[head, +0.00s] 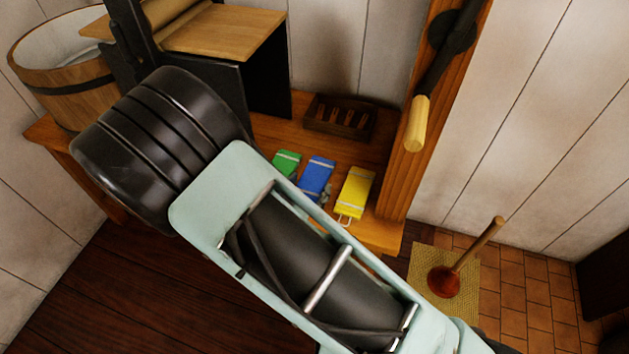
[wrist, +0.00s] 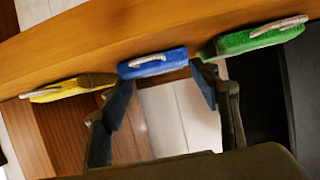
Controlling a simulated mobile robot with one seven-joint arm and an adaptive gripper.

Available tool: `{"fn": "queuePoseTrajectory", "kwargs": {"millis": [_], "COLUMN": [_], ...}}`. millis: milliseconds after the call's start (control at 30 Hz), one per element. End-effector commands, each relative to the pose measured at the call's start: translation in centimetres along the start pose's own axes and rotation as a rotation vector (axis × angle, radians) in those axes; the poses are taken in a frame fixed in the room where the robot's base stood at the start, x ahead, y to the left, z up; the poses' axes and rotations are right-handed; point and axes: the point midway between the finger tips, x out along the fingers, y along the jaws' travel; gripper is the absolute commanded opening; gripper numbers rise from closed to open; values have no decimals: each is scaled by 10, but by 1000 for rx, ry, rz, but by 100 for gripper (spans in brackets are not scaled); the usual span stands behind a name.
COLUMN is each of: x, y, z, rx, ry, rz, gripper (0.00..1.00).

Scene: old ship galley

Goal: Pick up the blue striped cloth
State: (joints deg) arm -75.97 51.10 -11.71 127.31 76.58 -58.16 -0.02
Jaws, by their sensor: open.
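The blue striped cloth (head: 317,176) lies folded on a wooden bench, between a green striped cloth (head: 287,163) and a yellow striped cloth (head: 355,190). In the wrist view the blue cloth (wrist: 153,63) sits at the bench edge, with a pale loop on it. My gripper (wrist: 163,80) is open, its two fingers apart near the two ends of the blue cloth. Nothing is held between them. I cannot tell whether the fingertips touch the cloth. In the head view my arm hides most of the gripper.
The green cloth is close by the right finger in the wrist view. A slatted dark wooden tray (head: 340,118) stands behind the cloths on the bench (head: 272,127). A wooden post (head: 408,165) rises at the right. A plunger (head: 445,280) stands on a mat (head: 430,258).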

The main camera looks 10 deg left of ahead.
Motion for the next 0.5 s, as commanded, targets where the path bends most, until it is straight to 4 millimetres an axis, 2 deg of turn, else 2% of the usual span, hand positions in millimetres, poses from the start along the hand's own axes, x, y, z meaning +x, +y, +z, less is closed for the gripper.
{"fn": "queuePoseTrajectory", "kwargs": {"millis": [100,200,467,500], "x": [20,28,31,30], "y": [0,0,0,0], "z": [0,-1,-2,-2], "rx": [1,0,0,0], "ry": [1,2,0,1], "rz": [2,0,0,0], "gripper": [56,56,56,53]}}
